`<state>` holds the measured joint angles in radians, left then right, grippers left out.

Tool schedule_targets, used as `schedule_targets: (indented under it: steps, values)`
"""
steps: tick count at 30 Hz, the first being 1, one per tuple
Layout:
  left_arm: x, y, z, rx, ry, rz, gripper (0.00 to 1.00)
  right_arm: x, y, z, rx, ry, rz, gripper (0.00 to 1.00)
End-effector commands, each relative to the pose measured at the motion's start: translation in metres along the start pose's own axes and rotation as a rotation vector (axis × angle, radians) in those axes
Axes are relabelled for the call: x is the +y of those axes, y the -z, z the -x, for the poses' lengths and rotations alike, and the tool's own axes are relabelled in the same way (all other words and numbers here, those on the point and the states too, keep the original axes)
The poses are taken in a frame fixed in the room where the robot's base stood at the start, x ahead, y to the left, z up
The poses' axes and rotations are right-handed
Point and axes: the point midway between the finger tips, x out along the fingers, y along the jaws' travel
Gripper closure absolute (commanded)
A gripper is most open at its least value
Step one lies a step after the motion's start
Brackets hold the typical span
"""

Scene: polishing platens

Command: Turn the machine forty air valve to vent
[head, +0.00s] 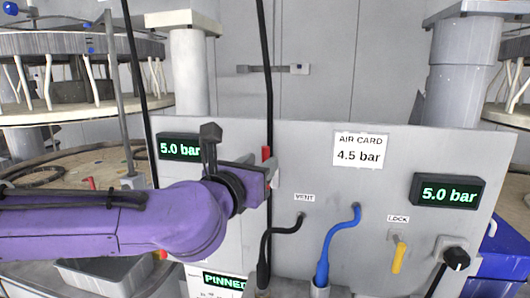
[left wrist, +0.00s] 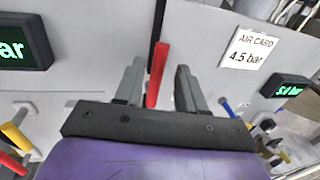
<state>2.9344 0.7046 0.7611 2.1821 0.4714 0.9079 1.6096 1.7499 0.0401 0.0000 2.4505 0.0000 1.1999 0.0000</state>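A red lever (left wrist: 157,75) stands upright, slightly tilted, on the grey panel (head: 320,150). Its red tip also shows in the head view (head: 266,153), just above my left gripper. In the left wrist view my left gripper (left wrist: 160,66) is open, with one finger on each side of the red lever. The lever looks a little nearer the left finger; contact cannot be told. In the head view the gripper body hides the lever's lower part. A VENT label (head: 304,198) sits below and right of it. No machine number is legible. My right gripper is not in view.
Right of the lever are a black hose (head: 285,230), a blue hose (head: 335,240), a yellow lever (head: 399,254) under a LOCK label (head: 398,219), and a black knob (head: 456,258). An AIR CARD (head: 360,149) reads 4.5 bar. Two displays (head: 448,191) (head: 180,148) read 5.0 bar.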

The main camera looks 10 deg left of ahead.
Motion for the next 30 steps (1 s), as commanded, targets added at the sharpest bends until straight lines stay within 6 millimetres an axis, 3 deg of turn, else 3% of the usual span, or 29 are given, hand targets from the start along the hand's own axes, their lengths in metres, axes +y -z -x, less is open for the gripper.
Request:
schedule_targets:
  steps: [6,15,17,19,30]
  values:
    - [0.002,-0.001,-0.032,0.003,-0.003,0.001,0.60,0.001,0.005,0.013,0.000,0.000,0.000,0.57]
    - [0.002,0.001,-0.036,0.001,-0.004,0.000,0.60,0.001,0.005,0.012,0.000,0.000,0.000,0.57]
    - [0.002,0.001,-0.036,0.001,-0.004,0.000,0.77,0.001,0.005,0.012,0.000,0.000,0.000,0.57]
    - [0.002,0.001,-0.036,0.001,-0.004,0.000,1.00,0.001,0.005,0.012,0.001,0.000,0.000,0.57]
    - [-0.001,0.004,-0.044,-0.003,0.006,0.029,1.00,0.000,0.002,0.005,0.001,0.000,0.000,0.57]
